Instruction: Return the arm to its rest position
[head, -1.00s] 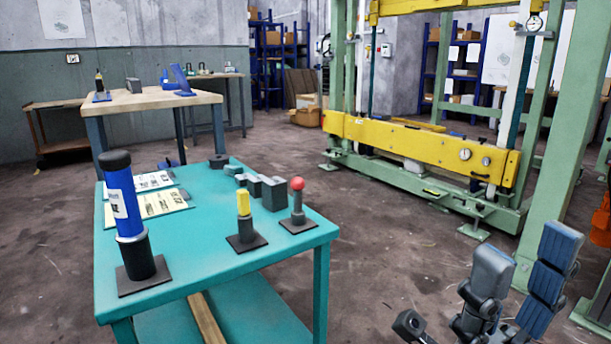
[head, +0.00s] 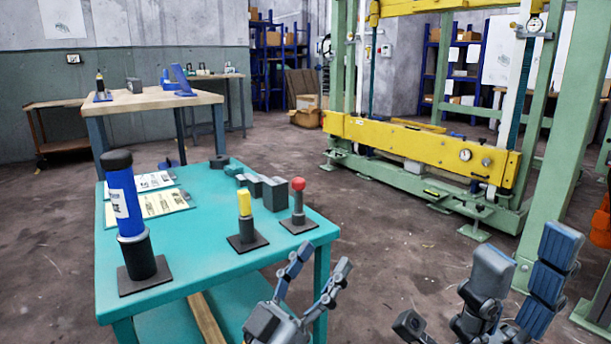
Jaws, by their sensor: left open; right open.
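My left gripper (head: 320,260) is at the bottom middle of the head view, open and empty, its fingers spread and pointing up. It shows in front of the right front corner of the teal table (head: 175,297); whether it touches the table I cannot tell. My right gripper (head: 525,250) is at the bottom right, open and empty, to the right of the table and over the floor in the picture. Most of both arms is outside the view.
On the table stand a blue cylinder (head: 123,202) in a black holder, a yellow-topped peg (head: 245,204), a red-balled post (head: 298,185), grey stepped blocks (head: 273,193) and papers (head: 160,203). A green and yellow press frame (head: 420,147) stands behind right. Open floor lies between.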

